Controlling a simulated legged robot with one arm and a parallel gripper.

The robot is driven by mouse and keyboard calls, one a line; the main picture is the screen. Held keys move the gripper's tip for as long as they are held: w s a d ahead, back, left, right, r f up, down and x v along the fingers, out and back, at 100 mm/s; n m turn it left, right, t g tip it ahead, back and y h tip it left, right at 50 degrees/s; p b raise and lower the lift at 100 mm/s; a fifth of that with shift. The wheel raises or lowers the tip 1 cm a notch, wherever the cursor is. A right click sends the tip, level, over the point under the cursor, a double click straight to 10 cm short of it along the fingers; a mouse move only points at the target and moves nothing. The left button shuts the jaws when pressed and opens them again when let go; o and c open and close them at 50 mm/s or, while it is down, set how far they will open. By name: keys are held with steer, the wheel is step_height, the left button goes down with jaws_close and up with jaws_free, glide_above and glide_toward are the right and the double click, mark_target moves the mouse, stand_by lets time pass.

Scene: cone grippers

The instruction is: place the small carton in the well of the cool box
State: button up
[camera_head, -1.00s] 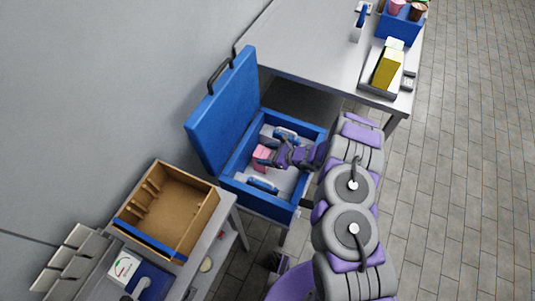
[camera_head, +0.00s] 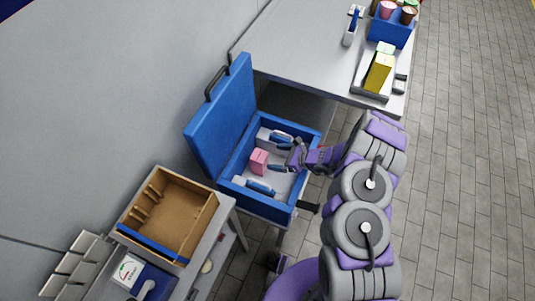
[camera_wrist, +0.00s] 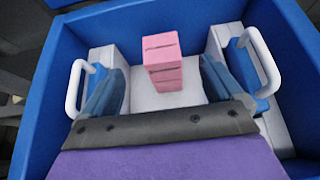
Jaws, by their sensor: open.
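The small pink carton (camera_head: 259,160) stands upright on the pale floor of the well inside the open blue cool box (camera_head: 229,187). In the wrist view the carton (camera_wrist: 163,62) stands between two white blocks with handles, apart from both. My gripper (camera_head: 286,157) is open and empty, to the right of the carton and apart from it. In the wrist view my gripper's two blue fingers (camera_wrist: 160,88) are spread wide on either side, nearer to the camera than the carton. The carton's base is visible on the pale floor.
The blue lid (camera_head: 222,115) stands open at the back left. A brown wooden tray (camera_head: 168,215) sits on a bench at lower left. A grey table (camera_head: 300,50) behind carries a yellow carton (camera_head: 379,73) and a blue holder with cups (camera_head: 390,28). Box walls surround my gripper.

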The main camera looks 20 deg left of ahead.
steer(key=p+v, duration=0.1)
steer(key=v, duration=0.4)
steer(key=shift+r, duration=0.1)
steer(key=s+a+r+n+g+y, duration=0.1)
steer(key=s+a+r+n, duration=0.15)
steer(key=r, duration=0.55)
steer(key=s+a+r+n+g, duration=0.15)
steer(key=r+n, duration=0.25)
steer(key=r, duration=0.5)
steer(key=s+d+r+n+g+h, duration=0.3)
steer(key=s+r+n, duration=0.4)
steer(key=r, duration=0.5)
steer(key=s+d+r+n+t+h, duration=0.1)
steer(key=s+d+r+h, duration=0.4)
steer(key=s+d, duration=0.6)
steer(key=s+d+r+n+t+h, duration=0.2)
steer(key=s+d+r+n+h, duration=0.2)
steer(key=s+d, duration=0.7)
steer(key=shift+s+d+r+h, duration=0.15)
steer(key=shift+d+r+h, duration=0.35)
steer(key=shift+d, duration=0.7)
steer(key=shift+a+f+n, duration=0.1)
steer(key=shift+n, duration=0.15)
